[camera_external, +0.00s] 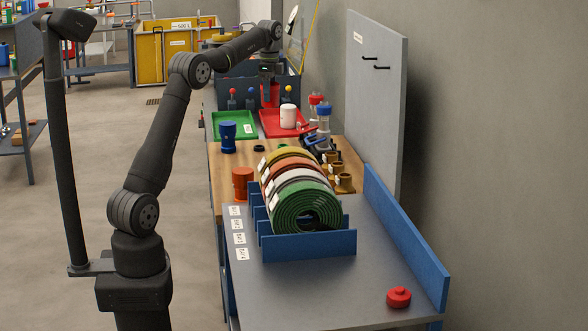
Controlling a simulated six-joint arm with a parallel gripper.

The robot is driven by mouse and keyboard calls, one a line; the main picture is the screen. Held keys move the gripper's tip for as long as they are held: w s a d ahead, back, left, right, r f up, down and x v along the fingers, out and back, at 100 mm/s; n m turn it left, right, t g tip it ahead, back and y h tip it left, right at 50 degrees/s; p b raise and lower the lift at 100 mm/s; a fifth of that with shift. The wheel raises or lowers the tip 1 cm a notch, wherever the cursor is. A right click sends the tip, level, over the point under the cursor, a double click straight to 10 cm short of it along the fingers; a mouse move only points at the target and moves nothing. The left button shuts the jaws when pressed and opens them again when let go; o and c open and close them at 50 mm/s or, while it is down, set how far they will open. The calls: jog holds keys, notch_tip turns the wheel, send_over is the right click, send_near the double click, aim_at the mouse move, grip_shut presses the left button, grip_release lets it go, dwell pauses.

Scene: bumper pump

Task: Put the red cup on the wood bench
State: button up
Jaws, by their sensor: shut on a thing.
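The red cup (270,96) is in my gripper (268,80), upright below the fingers and above the far part of the work area, behind the red tray. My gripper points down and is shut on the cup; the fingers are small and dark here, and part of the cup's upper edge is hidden. The wood bench (222,171) is nearer the camera, beyond the grey table. A blue cup (228,137) stands at its far left, and an orange-red cylinder (242,184) stands at its near left edge.
A green tray (221,128) and a red tray (270,130) with a white cup (288,116) lie behind the bench. Coiled hoses (300,205) stand in a blue rack. Brass fittings (344,183) crowd the bench's right. Several knobbed levers (250,97) stand near my gripper.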

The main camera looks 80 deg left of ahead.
notch_tip(320, 180, down, 14)
jog(key=s+a+f, duration=0.1)
jog(key=a+f, duration=0.1)
jog(key=a, duration=0.1)
jog(key=s+a+f, duration=0.2)
jog(key=a+f, duration=0.1)
jog(key=a, duration=0.1)
jog(key=s+a+f, duration=0.2)
jog(key=a+f, duration=0.1)
jog(key=shift+a, duration=0.3)
jog(key=shift+f, duration=1.95)
jog(key=shift+f, duration=0.1)
jog(key=o, duration=1)
jog(key=shift+c, duration=0.2)
notch_tip(320, 180, up, 12)
